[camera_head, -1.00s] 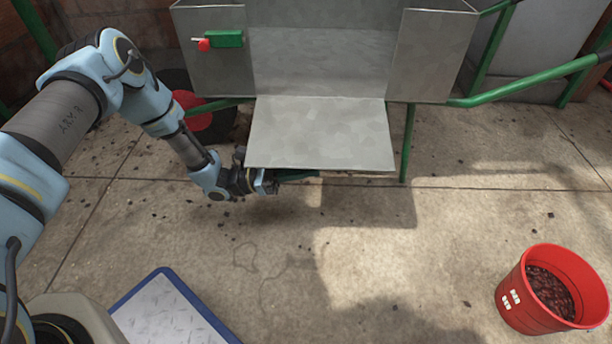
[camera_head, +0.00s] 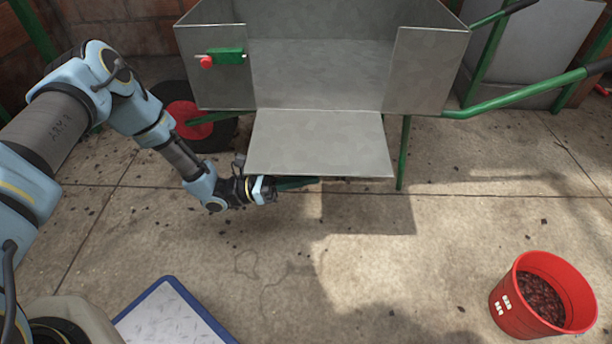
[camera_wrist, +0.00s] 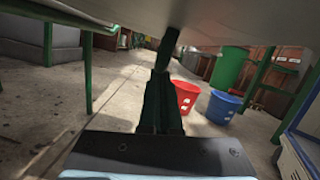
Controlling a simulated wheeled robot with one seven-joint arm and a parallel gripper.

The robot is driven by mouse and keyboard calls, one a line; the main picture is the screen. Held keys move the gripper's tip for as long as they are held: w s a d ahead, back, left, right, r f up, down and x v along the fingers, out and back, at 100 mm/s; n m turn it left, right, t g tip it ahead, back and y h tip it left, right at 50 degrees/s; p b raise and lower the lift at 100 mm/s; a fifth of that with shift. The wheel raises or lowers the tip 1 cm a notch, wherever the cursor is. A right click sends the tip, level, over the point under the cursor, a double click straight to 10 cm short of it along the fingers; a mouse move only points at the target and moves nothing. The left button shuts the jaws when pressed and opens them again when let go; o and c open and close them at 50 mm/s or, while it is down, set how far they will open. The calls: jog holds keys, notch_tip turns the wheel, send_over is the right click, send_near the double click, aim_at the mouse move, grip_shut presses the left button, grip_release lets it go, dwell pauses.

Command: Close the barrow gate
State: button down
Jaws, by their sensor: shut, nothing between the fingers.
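The barrow gate (camera_head: 320,145) is a flat grey metal panel, hinged at its rear edge on the barrow (camera_head: 320,65) and hanging open, out toward me and slightly down. A green latch (camera_head: 226,56) with a red knob (camera_head: 206,62) sits on the barrow's front wall, left of the opening. My gripper (camera_head: 312,181) is under the gate's front left edge, its dark green fingers shut and empty. In the wrist view the gate's underside (camera_wrist: 240,22) spans the top, above my fingers (camera_wrist: 169,48). Whether the fingertips touch it I cannot tell.
A red bucket (camera_head: 510,302) of dark red cherries stands on the floor at the lower right. The barrow's green leg (camera_head: 404,155) is right of the gate. A blue-edged plate (camera_head: 172,316) lies at lower left. The wrist view shows a blue bucket (camera_wrist: 223,106). Floor before the gate is clear.

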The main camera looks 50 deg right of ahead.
aim_at(305, 165)
jog(key=r+n+p, duration=0.1)
jog(key=r+p, duration=0.1)
jog(key=r+n+t+p, duration=0.1)
jog(key=r+n+p, duration=0.1)
jog(key=r+p, duration=0.1)
jog(key=a+r+n+h+p, duration=0.1)
jog(key=r+n+p, duration=0.1)
jog(key=r+p, duration=0.1)
jog(key=shift+s+t, duration=0.3)
jog(key=r+n+p, duration=0.1)
jog(key=r+p, duration=0.1)
jog(key=r+n+p, duration=0.2)
jog(key=r+n+t+p, duration=0.1)
jog(key=r+p, duration=0.1)
jog(key=shift+w+d+n, duration=0.25)
jog(key=shift+d+n, duration=0.05)
jog(key=shift+d, duration=0.1)
jog(key=w+d+r+n+t+p, duration=0.2)
jog(key=w+d+r+n+p, duration=0.3)
jog(key=d+r+n+p, duration=0.2)
jog(key=shift+w+d+r+n+p, duration=0.35)
jog(key=shift+r+n, duration=0.25)
jog(key=shift+r, duration=0.8)
jog(key=shift+s, duration=0.1)
